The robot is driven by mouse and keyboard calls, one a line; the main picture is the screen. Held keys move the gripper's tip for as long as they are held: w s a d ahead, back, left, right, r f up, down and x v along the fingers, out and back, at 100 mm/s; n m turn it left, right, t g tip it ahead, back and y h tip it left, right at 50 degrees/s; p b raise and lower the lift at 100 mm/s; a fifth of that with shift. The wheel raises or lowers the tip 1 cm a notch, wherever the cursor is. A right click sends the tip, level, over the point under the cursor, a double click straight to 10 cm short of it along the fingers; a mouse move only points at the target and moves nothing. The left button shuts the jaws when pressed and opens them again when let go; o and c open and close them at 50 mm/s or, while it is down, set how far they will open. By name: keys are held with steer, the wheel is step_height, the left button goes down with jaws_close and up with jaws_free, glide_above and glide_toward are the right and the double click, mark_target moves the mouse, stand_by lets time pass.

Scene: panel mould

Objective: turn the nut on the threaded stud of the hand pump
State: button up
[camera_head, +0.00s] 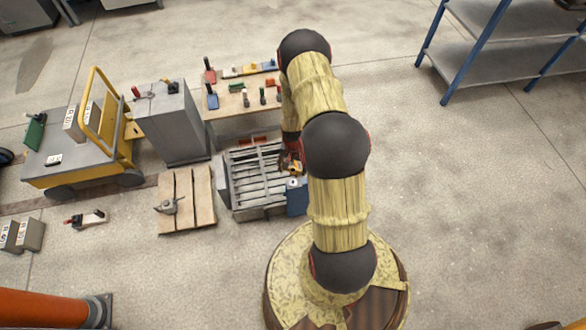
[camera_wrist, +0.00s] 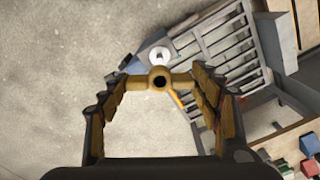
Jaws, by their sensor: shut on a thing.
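A yellow nut (camera_wrist: 160,73) with a round hub and two side arms spans the gap between my fingertips in the wrist view. Its hub has a dark round centre; I cannot tell whether this is an empty hole or a stud's end. My gripper (camera_wrist: 159,82) is shut on the nut's arms. In the head view my gripper (camera_head: 292,165) is small and partly hidden by my arm. A blue-grey block (camera_head: 297,200) with a white round part is just below it; it also shows in the wrist view (camera_wrist: 122,75). I cannot make out the pump's threaded stud.
A grey slatted mould (camera_head: 258,178) stands left of the block. Behind it is a bench (camera_head: 225,103) with several small coloured tools. A wooden pallet (camera_head: 187,200) and a yellow cart (camera_head: 80,160) are further left.

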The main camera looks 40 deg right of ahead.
steer(key=shift+f+b, duration=2)
steer(key=shift+f, duration=0.9)
steer(key=shift+f+b, duration=1.45)
steer(key=shift+f, duration=0.4)
steer(key=o, duration=1.1)
steer(key=shift+o, duration=0.6)
steer(key=shift+r, duration=0.1)
step_height(320, 180, up, 12)
